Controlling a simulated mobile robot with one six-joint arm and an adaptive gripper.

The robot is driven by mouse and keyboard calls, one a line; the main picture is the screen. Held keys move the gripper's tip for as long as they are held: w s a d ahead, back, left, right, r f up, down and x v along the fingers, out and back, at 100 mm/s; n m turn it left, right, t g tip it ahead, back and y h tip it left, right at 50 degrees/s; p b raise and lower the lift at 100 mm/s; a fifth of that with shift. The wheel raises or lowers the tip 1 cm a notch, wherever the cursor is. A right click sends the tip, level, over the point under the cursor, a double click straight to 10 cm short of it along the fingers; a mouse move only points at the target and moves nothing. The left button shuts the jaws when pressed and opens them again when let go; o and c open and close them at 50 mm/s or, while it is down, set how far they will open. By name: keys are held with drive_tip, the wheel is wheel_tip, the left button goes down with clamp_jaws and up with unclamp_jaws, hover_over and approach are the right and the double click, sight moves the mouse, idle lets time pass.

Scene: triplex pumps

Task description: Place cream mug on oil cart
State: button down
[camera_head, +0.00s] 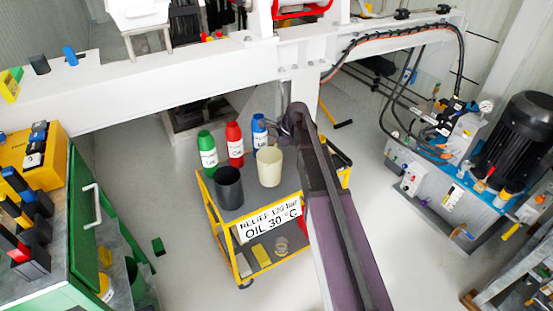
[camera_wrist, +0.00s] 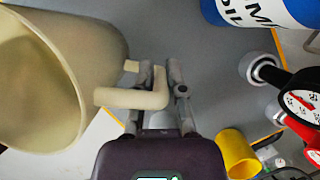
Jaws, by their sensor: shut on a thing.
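The cream mug (camera_head: 269,167) is upright over the grey top of the yellow-framed oil cart (camera_head: 255,203), right of a dark mug (camera_head: 229,187). I cannot tell whether its base touches the cart top. In the wrist view the cream mug (camera_wrist: 60,75) fills the left side, its handle reaching between my fingers. My gripper (camera_wrist: 160,85) is shut on that handle. In the head view my gripper (camera_head: 291,122) is partly hidden by my arm, at the mug's upper right.
Green (camera_head: 207,150), red (camera_head: 234,143) and blue (camera_head: 259,130) bottles stand along the cart's back edge, close behind the mug. A white beam (camera_head: 150,88) crosses above. A pump unit (camera_head: 440,180) stands right, a green cabinet (camera_head: 90,220) left.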

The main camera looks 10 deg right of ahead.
sight(276, 158)
drive_tip(key=shift+f+b, duration=1.3)
drive_tip(key=shift+f, duration=0.25)
drive_tip(key=shift+f, duration=0.1)
drive_tip(key=c, duration=0.7)
unclamp_jaws()
drive_tip(key=p+v, duration=0.3)
drive_tip(key=shift+r, duration=0.4)
drive_tip(key=w+p+v, duration=0.1)
drive_tip(key=p+v, duration=0.7)
drive_tip(key=shift+s+d+r, duration=0.2)
drive_tip(key=shift+s, duration=0.35)
drive_tip(key=shift+s, duration=0.1)
